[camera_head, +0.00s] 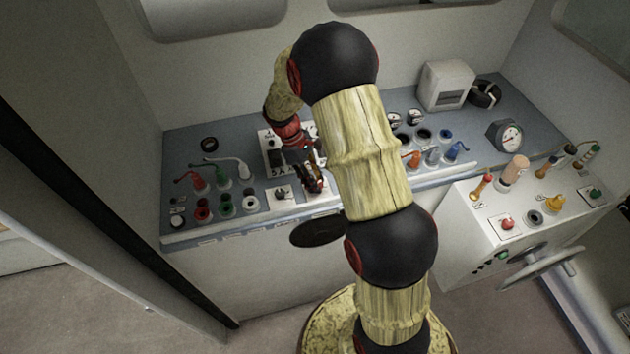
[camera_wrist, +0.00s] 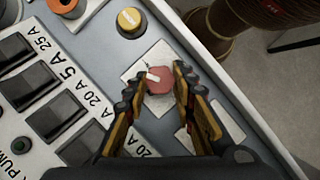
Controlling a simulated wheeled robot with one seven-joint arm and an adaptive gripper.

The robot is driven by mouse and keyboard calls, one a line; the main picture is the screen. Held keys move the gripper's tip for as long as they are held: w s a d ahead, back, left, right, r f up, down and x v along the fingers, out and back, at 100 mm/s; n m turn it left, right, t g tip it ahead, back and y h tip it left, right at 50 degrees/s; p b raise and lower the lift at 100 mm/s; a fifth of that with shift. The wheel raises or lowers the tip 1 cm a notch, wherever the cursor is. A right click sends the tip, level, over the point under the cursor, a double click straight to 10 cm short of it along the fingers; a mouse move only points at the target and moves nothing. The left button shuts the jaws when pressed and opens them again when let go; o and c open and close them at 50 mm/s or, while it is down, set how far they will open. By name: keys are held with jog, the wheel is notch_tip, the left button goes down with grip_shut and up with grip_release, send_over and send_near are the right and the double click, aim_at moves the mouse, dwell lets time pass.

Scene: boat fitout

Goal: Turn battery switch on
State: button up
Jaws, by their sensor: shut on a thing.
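A round red rotary knob (camera_wrist: 158,84) with a white pointer mark sits on a light square plate (camera_wrist: 137,66) in the wrist view. It looks like the battery switch, though no label for it is readable. My gripper (camera_wrist: 161,78) is shut on it, with one yellow-and-black finger on each side. In the head view my gripper (camera_head: 313,181) is down at the front of the grey-blue console (camera_head: 240,167), and the knob is hidden there behind the fingers and arm.
Black rocker switches (camera_wrist: 55,113) marked with amp ratings lie left of the knob in the wrist view. In the head view, several levers (camera_head: 219,172) stand left, and a white control box (camera_head: 500,228) stands right.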

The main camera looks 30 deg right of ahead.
jog(key=m+y, duration=0.1)
jog(key=m, duration=0.1)
jog(key=m+y, duration=0.1)
jog(key=m, duration=0.2)
jog(key=shift+w+d+g, duration=0.1)
jog(key=shift+d+g, duration=0.1)
jog(key=shift+g, duration=0.1)
jog(key=shift+m, duration=0.4)
jog(key=o, duration=1.1)
jog(key=shift+o, duration=0.2)
jog(key=v, duration=1.2)
